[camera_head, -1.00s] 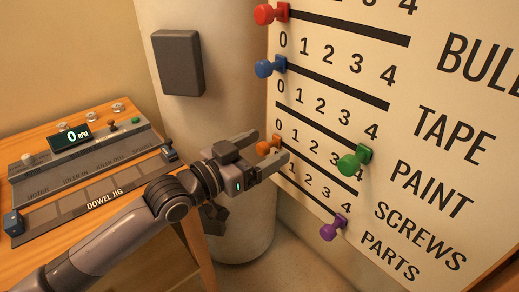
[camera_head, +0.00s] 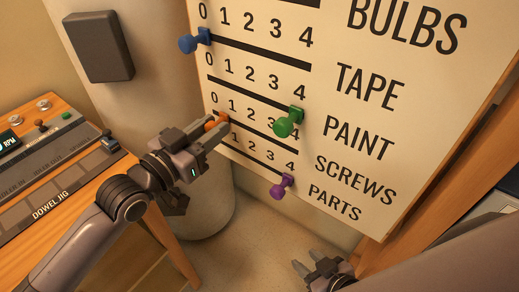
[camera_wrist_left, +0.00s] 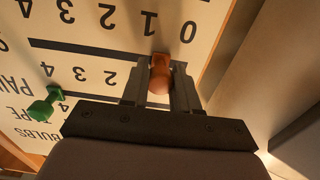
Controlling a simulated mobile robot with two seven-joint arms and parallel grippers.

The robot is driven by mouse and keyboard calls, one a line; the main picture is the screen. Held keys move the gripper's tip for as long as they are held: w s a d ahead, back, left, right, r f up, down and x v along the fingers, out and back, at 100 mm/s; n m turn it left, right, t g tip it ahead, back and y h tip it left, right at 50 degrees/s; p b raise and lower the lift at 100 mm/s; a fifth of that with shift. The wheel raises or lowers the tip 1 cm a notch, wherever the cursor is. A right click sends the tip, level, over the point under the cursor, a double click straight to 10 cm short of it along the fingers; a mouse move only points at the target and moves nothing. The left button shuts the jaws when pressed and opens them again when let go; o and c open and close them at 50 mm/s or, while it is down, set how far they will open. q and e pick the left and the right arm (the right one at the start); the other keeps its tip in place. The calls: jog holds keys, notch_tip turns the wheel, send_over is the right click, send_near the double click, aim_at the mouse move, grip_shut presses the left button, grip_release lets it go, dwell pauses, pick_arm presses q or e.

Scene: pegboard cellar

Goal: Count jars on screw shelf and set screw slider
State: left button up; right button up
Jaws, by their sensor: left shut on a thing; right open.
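The tilted slider board (camera_head: 290,75) has several rows numbered 0 to 4. The left wrist view shows the orange knob (camera_wrist_left: 160,75) between the two fingers. The numbers beside it are partly hidden. My right gripper (camera_head: 306,262) is open and empty, low in front of the board. No jars or screw shelf are in view.
The blue knob (camera_head: 190,43) is at 0 on TAPE. The green knob (camera_head: 286,124) is near 4 on PAINT, close to the right. The purple knob (camera_head: 280,188) is near 4 on PARTS. A wooden bench (camera_head: 95,215) with a dowel jig stands at left.

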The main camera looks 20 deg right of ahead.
pick_arm(q)
jog(key=shift+s+d+p, duration=0.6)
jog(key=shift+s+p, duration=0.05)
jog(key=shift+s, duration=0.2)
jog(key=shift+s+d+p, duration=0.6)
jog(key=shift+s, duration=0.2)
jog(key=shift+s+d+p, duration=0.6)
jog(key=shift+s+p, duration=0.05)
jog(key=shift+s, duration=0.2)
jog(key=shift+s+d+f, duration=0.1)
jog(key=shift+s+d, duration=0.5)
jog(key=shift+s, duration=0.2)
jog(key=shift+s+d+f, duration=0.1)
jog(key=shift+s+d, duration=0.5)
jog(key=shift+s, duration=0.2)
jog(key=shift+o, duration=1.4)
jog(key=shift+s, duration=0.1)
jog(key=o, duration=1.3)
jog(key=shift+r+p, duration=0.15)
jog(key=shift+p, duration=0.15)
jog(key=shift+s+a, duration=0.15)
jog(key=shift+a, duration=0.1)
send_near(269, 139)
jog(key=v, duration=0.4)
jog(key=shift+r, duration=0.1)
jog(key=shift+a, duration=0.1)
